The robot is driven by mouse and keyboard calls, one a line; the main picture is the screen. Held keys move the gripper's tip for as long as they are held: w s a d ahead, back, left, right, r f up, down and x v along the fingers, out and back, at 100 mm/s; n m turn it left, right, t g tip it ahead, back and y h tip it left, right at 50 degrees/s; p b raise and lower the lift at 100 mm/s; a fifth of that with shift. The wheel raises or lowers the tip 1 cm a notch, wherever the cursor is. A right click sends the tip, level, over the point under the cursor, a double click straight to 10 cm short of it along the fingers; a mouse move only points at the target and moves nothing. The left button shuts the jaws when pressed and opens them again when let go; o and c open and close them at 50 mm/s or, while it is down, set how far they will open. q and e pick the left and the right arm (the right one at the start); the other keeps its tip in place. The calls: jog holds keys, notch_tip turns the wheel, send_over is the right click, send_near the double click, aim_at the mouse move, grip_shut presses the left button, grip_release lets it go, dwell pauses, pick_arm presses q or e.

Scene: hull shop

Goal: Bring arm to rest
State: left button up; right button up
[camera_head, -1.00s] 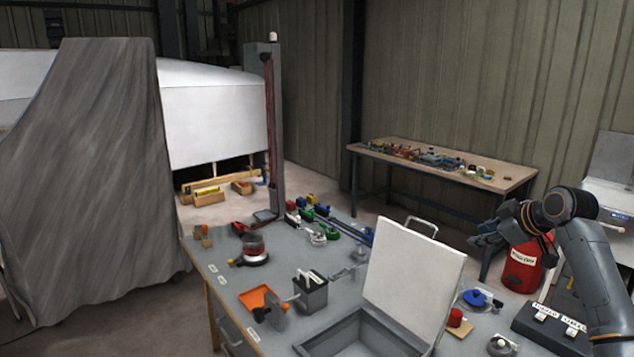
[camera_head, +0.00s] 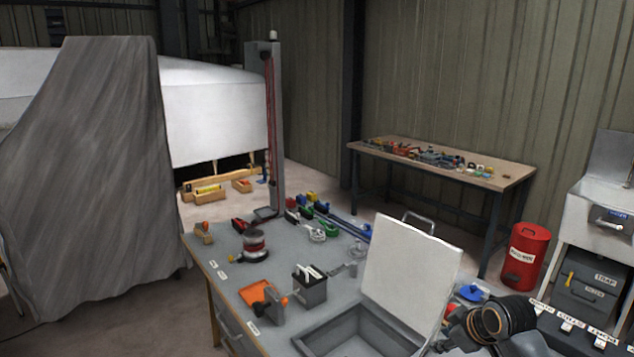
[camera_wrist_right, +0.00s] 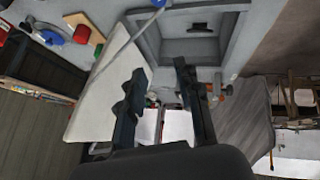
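My right gripper (camera_head: 452,338) is low at the bottom right of the head view, beside the open box's raised white lid (camera_head: 410,265). My dark right wrist stands just right of it. In the right wrist view the two dark fingers of my right gripper (camera_wrist_right: 160,68) are spread apart, with nothing held between them. The white lid (camera_wrist_right: 95,100) and the box's grey rim (camera_wrist_right: 238,45) lie beyond the fingers. My left gripper is in neither view.
The grey workbench (camera_head: 225,260) carries an orange tray (camera_head: 255,293), a grey caddy (camera_head: 311,291) and a red-and-black pot (camera_head: 254,243). Labelled blocks (camera_head: 567,325) stand right of my wrist. A red bin (camera_head: 526,258) stands on the floor behind.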

jog(key=s+a+f+m+g, duration=0.1)
jog(key=s+a+f, duration=0.4)
jog(key=s, duration=0.4)
jog(key=s+a+f+m+g, duration=0.1)
jog(key=s+a+f, duration=0.1)
jog(key=s+f, duration=0.65)
jog(key=s+r+m+g+h, duration=0.15)
jog(key=s+m, duration=0.35)
jog(key=s, duration=1.4)
notch_tip(320, 180, down, 30)
jog(key=s+g+b, duration=0.1)
jog(key=s+b, duration=0.2)
jog(key=s+d+f+g+b, duration=0.1)
jog(key=s+d+f+b, duration=0.1)
jog(key=s+f, duration=1.3)
jog(key=shift+s+f+n, duration=0.25)
jog(key=shift+f+n, duration=0.15)
jog(key=shift+f, duration=0.55)
jog(key=shift+g, duration=0.25)
